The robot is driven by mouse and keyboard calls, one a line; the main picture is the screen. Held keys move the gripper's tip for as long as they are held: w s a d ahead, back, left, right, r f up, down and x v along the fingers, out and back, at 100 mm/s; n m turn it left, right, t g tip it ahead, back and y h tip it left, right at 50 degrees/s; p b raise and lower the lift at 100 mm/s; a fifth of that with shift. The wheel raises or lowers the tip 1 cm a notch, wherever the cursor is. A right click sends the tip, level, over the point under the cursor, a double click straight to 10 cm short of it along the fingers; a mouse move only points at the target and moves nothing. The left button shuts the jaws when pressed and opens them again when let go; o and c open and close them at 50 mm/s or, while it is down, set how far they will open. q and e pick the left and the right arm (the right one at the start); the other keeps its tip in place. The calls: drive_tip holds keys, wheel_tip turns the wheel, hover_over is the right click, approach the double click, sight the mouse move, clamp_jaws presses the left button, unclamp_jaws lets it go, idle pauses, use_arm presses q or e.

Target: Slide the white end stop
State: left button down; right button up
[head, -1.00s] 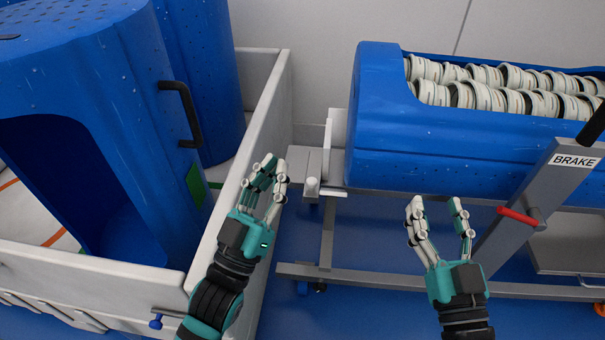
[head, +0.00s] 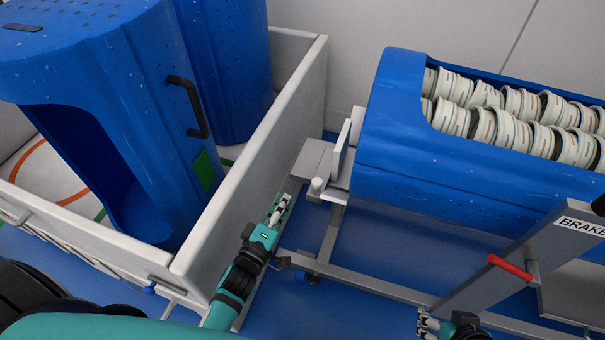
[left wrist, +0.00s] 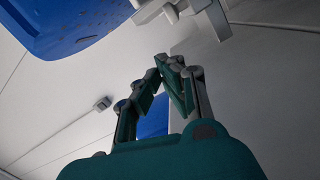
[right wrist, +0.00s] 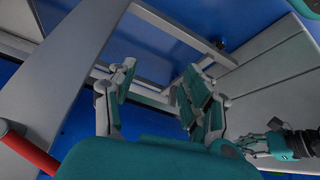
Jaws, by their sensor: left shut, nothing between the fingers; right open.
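The white end stop (head: 339,150) is an upright plate on the carrier's end ledge, close to the blue tub's left end. A short round knob (head: 317,184) stands in front of it. My left gripper (head: 284,202) is shut and empty, below and left of the knob, beside the white bin wall, apart from the stop. In the left wrist view its fingers (left wrist: 172,68) meet at the tips. My right gripper (head: 428,322) is low near the bottom edge, partly cut off. In the right wrist view its fingers (right wrist: 160,82) are apart and empty.
The blue tub (head: 420,165) holds several rows of white ringed parts. A brake lever post (head: 515,265) with a red handle (head: 510,267) stands at right. A white-walled bin (head: 255,170) with blue tubs (head: 120,110) is at left. Blue floor shows under the frame (head: 390,290).

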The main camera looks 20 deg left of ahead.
use_arm(q)
drive_tip(key=w+d+f+n+b, duration=0.1)
drive_tip(key=w+f+n+b, duration=0.1)
drive_tip(key=w, duration=0.7)
drive_tip(key=shift+w+f+g, duration=0.25)
drive_tip(key=shift+f+g, duration=0.15)
drive_tip(key=shift+f, duration=0.15)
use_arm(e)
drive_tip(key=w, duration=0.1)
drive_tip(key=w+a+t, duration=0.1)
drive_tip(key=w+t, duration=0.1)
drive_tip(key=w, duration=0.1)
drive_tip(key=shift+a+r, duration=0.15)
drive_tip(key=shift+r, duration=0.25)
